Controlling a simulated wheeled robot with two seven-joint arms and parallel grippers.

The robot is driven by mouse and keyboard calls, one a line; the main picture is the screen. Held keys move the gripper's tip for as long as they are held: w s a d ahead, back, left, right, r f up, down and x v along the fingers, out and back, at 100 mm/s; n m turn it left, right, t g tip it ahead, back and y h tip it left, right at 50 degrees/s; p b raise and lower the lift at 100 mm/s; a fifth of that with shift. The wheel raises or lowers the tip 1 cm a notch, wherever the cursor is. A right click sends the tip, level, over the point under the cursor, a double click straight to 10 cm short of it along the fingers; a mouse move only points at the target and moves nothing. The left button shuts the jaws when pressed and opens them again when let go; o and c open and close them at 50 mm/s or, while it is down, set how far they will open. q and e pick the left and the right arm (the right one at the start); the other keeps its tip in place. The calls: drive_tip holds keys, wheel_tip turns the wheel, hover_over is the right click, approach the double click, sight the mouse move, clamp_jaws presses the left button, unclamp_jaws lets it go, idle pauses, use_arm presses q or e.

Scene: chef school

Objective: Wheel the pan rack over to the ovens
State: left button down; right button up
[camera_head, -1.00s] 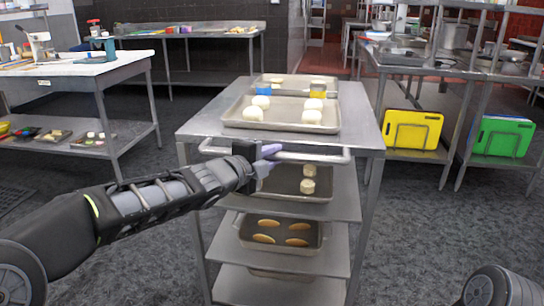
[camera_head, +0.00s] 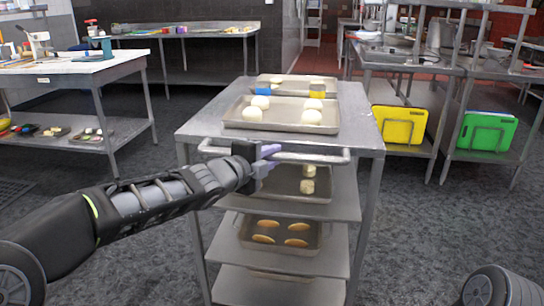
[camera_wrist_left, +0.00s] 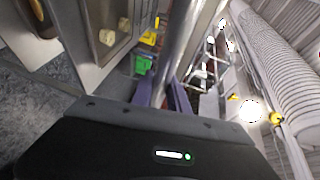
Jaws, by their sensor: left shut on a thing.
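The pan rack (camera_head: 362,150) is a steel trolley straight ahead of me, with a top and several lower shelves. A tray of pale dough balls (camera_head: 290,126) is on its top, with another tray behind it. Lower shelves hold a tray with pale rolls (camera_head: 290,190) and a tray of golden oval pieces (camera_head: 310,238). My left gripper (camera_head: 268,159) is shut on the rack's push handle (camera_head: 318,158), left of its middle. In the left wrist view its purple fingers (camera_wrist_left: 162,95) are on either side of the metal bar. My right gripper is out of view. I see no ovens.
A white-topped table (camera_head: 75,66) stands at the left and a steel table (camera_head: 190,34) at the back left. Steel counters (camera_head: 425,66) stand at the right, with yellow (camera_head: 399,125) and green (camera_head: 487,131) boards below. Dark floor is open on both sides of the rack.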

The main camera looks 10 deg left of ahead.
use_arm(q)
drive_tip(key=c, duration=1.3)
unclamp_jaws()
drive_tip(key=shift+a, duration=0.1)
drive_tip(key=p+v, duration=0.1)
drive_tip(key=v, duration=0.5)
drive_tip(key=shift+s+a+r+p, duration=0.1)
drive_tip(key=shift+s+a+p, duration=0.05)
drive_tip(key=shift+s+p, duration=0.15)
drive_tip(key=shift+s+a, duration=0.15)
drive_tip(key=shift+s, duration=0.3)
